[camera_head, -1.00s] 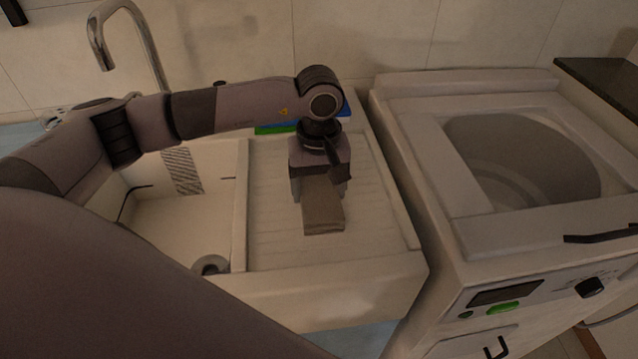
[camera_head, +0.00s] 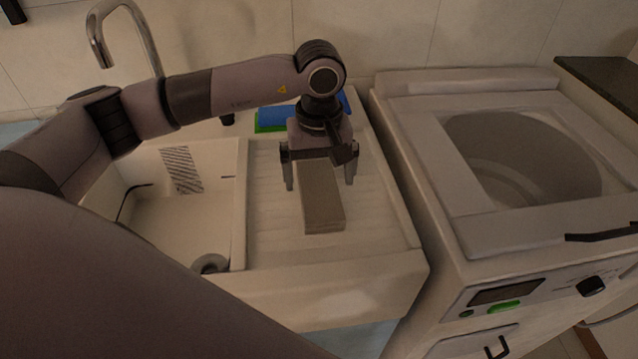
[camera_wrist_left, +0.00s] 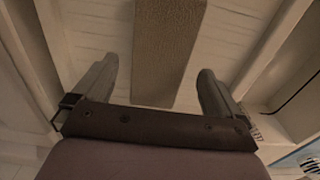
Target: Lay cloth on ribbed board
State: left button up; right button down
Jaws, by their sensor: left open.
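The cloth (camera_head: 323,212) is a brown-grey folded strip lying on the ribbed board (camera_head: 275,215), the grooved drainboard right of the sink basin. In the left wrist view the cloth (camera_wrist_left: 168,45) lies flat on the pale ribs. My left gripper (camera_head: 320,184) is open above the far end of the cloth, with one finger on each side and a gap to it. Those fingers also show in the left wrist view (camera_wrist_left: 160,85), apart from the cloth. The gripper hides the far end of the cloth in the head view. My right gripper is not in view.
The sink basin (camera_head: 170,225) with a curved metal tap (camera_head: 144,38) is at left. Blue and green items (camera_head: 275,117) lie behind the board. A white top-loading washing machine (camera_head: 470,215) stands close at right. The front of the board is free.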

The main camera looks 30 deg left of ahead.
aim_at(319, 190)
pick_arm(q)
notch_tip(319, 190, up, 9)
jog(key=shift+b, duration=0.4)
jog(key=shift+s, duration=0.1)
